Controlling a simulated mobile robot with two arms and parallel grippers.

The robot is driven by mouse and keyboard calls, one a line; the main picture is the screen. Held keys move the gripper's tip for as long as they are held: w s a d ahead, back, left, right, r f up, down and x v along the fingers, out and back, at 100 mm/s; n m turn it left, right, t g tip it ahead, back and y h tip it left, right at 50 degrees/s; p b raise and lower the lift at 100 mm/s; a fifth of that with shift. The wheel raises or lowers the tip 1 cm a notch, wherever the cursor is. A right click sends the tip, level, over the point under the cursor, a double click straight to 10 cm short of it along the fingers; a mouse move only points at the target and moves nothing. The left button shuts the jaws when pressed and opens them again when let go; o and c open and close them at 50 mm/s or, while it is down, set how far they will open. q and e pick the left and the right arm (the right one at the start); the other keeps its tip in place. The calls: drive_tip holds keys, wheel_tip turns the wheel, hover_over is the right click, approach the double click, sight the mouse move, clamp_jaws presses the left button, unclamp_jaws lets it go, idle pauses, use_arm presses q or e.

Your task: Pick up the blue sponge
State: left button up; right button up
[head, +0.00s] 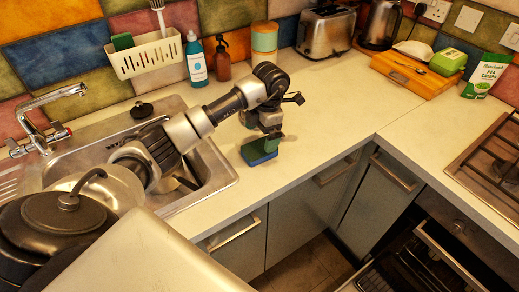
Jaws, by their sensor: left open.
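The blue sponge (260,157) lies flat on the pale worktop, to the right of the sink and close to the front edge. It is blue with green on it. My left gripper (264,138) is open and points down right over the sponge, hiding part of its top. I cannot tell whether the fingers touch it. My right gripper is not in the head view.
The sink (205,155) is left of the sponge. A cream rack (145,57), blue bottle (196,62), brown bottle (222,62) and canister (264,40) stand behind. A toaster (326,32) is further right. The worktop (330,105) right of the gripper is clear.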

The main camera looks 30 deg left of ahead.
sight(259, 147)
use_arm(q)
drive_tip(key=f+p, duration=0.1)
drive_tip(key=f, duration=0.1)
drive_tip(key=s+f+p, duration=0.1)
drive_tip(key=f, duration=0.1)
drive_tip(key=shift+s+d+f, duration=0.1)
drive_tip(key=shift+f, duration=0.45)
drive_tip(key=shift+c, duration=0.3)
drive_tip(key=c, duration=0.9)
drive_tip(key=shift+c, duration=0.2)
drive_tip(key=shift+r, duration=0.1)
